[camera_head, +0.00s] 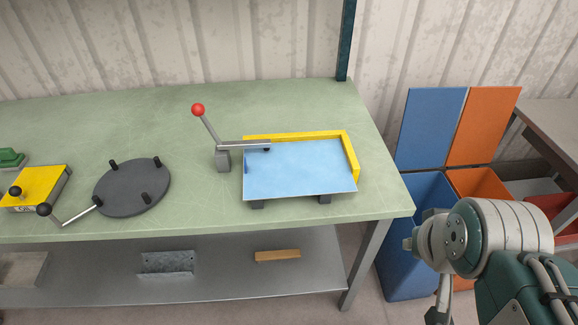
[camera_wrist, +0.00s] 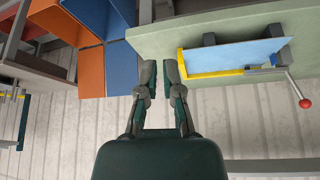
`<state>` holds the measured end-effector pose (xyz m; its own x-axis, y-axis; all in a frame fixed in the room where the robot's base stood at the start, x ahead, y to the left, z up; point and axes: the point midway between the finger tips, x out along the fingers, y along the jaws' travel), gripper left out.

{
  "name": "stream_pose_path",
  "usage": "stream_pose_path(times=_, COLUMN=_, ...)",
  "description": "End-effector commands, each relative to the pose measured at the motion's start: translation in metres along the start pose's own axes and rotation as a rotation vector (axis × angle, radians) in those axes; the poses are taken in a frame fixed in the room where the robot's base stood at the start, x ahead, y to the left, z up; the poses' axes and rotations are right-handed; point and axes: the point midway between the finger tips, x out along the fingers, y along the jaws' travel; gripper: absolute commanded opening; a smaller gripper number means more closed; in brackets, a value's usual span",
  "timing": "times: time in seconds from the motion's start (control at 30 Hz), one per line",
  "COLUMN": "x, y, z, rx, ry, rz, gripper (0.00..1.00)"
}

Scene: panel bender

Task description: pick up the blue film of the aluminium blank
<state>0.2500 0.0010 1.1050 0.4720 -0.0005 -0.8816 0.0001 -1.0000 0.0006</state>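The blue film (camera_head: 300,170) lies flat over the aluminium blank, whose own metal I cannot make out, on a fixture on the green bench. It also shows in the wrist view (camera_wrist: 235,57) at the upper right. A yellow L-shaped stop (camera_head: 350,150) borders its back and right edges. A clamp lever (camera_head: 207,127) with a red ball stands at its left, its arm reaching over the film's back left corner. A small darker blue bit shows at the left edge. My gripper (camera_wrist: 160,66) is empty, its fingers a little apart, away from the film, beyond the bench's right end.
A grey table (camera_head: 550,130) is at far right.

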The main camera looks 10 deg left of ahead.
Motion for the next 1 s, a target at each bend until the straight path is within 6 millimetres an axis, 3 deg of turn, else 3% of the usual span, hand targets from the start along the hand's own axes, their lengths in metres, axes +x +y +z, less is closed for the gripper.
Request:
stream_pose_path(times=0.17, x=0.002, y=-0.012, z=-0.026, rx=-0.019, ry=-0.015, rz=-0.014, gripper=0.46)
stream_pose_path(times=0.47, x=0.024, y=-0.077, z=-0.113, rx=-0.076, ry=-0.055, rz=-0.048, gripper=0.46)
stream_pose_path(times=0.73, x=0.063, y=-0.167, z=-0.171, rx=-0.132, ry=-0.079, rz=-0.072, gripper=0.46)
stream_pose_path(times=1.0, x=0.113, y=-0.278, z=-0.192, rx=-0.188, ry=-0.096, rz=-0.090, gripper=0.46)
